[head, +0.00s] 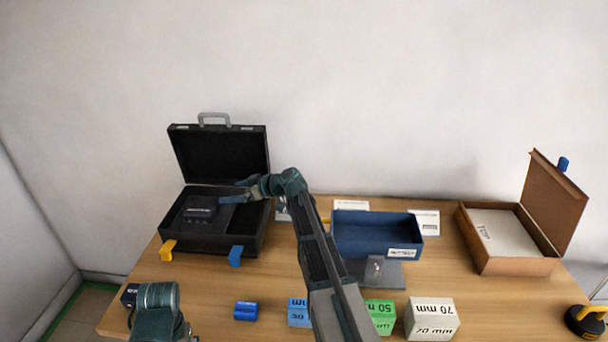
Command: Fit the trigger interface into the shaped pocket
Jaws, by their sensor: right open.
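An open black case (262,243) stands at the back left of the table, its lid raised against the wall side. A small dark device with a pale label, which looks like the trigger interface (199,212), lies in the left part of the case. I cannot tell how deep it sits or whether it is level in a shaped pocket, as the dark insert hides the outline. My right gripper (232,192) is open over the case, just right of and behind the device, seemingly apart from it. My left arm shows only at the bottom left; its gripper is not seen.
A blue bin (375,237) stands right of my right arm, and an open brown box (500,262) at the far right. Marked blocks, such as a white one (431,320), line the front edge near a blue cylinder (246,311).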

